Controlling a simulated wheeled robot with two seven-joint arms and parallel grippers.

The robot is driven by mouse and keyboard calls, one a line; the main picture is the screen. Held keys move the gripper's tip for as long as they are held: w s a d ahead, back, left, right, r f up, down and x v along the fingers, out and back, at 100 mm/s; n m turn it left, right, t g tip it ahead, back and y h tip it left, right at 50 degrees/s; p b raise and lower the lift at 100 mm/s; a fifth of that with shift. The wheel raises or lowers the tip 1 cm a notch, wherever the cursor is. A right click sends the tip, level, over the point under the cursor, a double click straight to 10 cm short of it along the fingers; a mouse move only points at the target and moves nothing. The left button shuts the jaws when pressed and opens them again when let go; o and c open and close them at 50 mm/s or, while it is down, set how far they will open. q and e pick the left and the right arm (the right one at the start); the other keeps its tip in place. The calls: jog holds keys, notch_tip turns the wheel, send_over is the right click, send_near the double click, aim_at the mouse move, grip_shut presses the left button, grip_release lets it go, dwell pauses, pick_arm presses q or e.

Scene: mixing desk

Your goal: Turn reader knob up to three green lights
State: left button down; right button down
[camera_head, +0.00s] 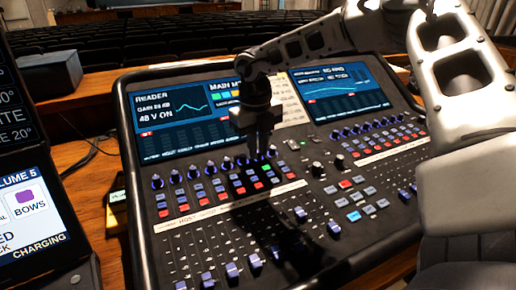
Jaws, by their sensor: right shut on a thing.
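The mixing desk (325,200) fills the middle of the head view. Its left screen (185,108) reads READER, with gain text, "48 V ON" and a light curve. A row of dark knobs with blue rings (192,172) runs below that screen. My right gripper (253,148) reaches down from above and is shut on a knob near the right end of this row. Its fingers mostly hide that knob, so I cannot read its label or setting. I cannot make out three green lights; the arm covers part of the screen. My left gripper is not in view.
A second screen (340,92) stands to the right, above another knob row (365,128). Faders (232,270) and coloured buttons fill the front. A dark display (32,215) and a dark box (52,89) are at left. Rows of seats lie behind.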

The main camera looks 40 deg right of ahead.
jog(key=m+b, duration=0.2)
jog(key=b, duration=0.1)
jog(key=shift+w+f, duration=0.1)
jog(key=shift+f, duration=0.3)
jog(key=shift+r+m+b, duration=0.2)
jog(key=shift+m+b, duration=0.75)
jog(key=shift+m, duration=0.15)
jog(key=shift+r+m+y, duration=0.25)
jog(key=shift+m+y, duration=0.05)
jog(key=shift+m, duration=0.2)
jog(key=c, duration=1.7)
grip_release()
notch_tip(320, 180, up, 16)
jog(key=shift+p, duration=0.7)
